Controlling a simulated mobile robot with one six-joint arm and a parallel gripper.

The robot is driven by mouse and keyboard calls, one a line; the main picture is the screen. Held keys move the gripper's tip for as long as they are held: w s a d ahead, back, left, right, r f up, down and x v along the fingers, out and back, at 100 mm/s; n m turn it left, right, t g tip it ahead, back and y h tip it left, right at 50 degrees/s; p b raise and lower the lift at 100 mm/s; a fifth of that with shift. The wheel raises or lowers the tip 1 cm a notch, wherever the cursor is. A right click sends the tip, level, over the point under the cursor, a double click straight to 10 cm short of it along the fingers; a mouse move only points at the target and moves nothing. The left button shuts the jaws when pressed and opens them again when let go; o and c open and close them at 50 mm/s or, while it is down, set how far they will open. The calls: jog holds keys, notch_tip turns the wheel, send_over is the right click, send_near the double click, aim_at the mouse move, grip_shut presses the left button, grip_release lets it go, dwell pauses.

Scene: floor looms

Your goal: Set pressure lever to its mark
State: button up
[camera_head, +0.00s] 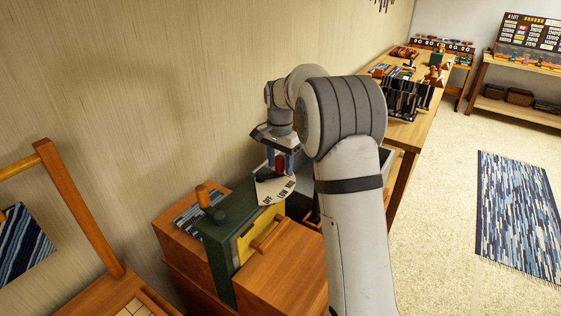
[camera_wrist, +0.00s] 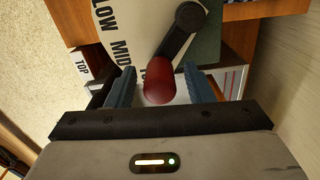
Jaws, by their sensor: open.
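The pressure lever is a black arm (camera_wrist: 182,30) ending in a red knob (camera_wrist: 159,84), which also shows in the head view (camera_head: 280,166). It lies over a white dial plate (camera_head: 270,190). In the wrist view the knob partly covers a further word beside MID. My gripper (camera_wrist: 163,88) is open, with one blue-grey finger on each side of the red knob. Gaps show between the fingers and the knob. Whether the lever points exactly at a mark cannot be told.
The wall (camera_head: 150,90) is close behind. A bench with yarn and tools (camera_head: 415,85) stands beyond my arm.

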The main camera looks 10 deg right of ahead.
grip_shut()
dwell(0.5)
